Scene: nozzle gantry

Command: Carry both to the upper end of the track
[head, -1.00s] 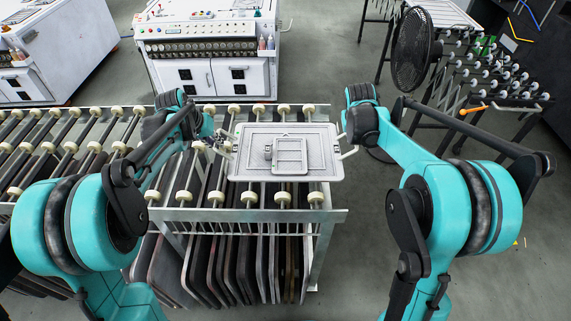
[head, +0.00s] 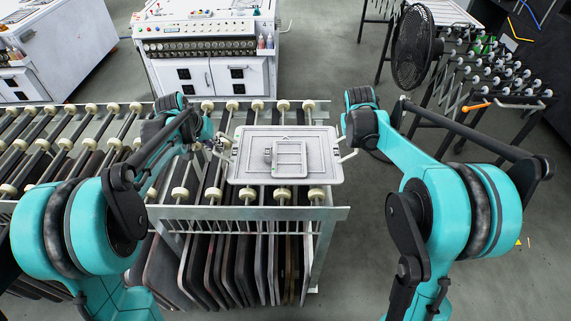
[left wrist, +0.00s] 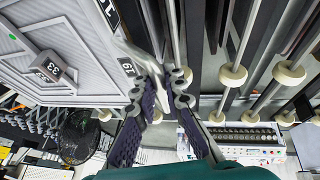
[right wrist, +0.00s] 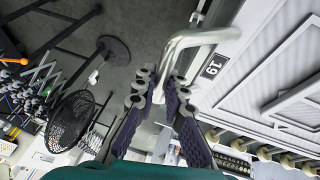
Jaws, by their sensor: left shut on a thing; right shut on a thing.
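A pale grey rectangular panel (head: 240,172) with a handle at each side is level over the right part of the roller track (head: 335,213). The gap beneath it is hard to judge. A small framed plate (head: 291,172) and a small grey block (head: 268,153) lie on its middle; the block (left wrist: 48,67) shows numbers in the left wrist view. My left gripper (head: 219,146) is shut on the left handle, its fingers (left wrist: 163,82) around it. My right gripper (head: 346,150) is shut on the right handle (right wrist: 200,37), its fingers (right wrist: 163,88) around the bar.
A white control cabinet (head: 207,70) stands behind. A black fan (head: 413,45) and a wheeled rack (head: 500,80) stand at back right. Bare floor lies between track and fan.

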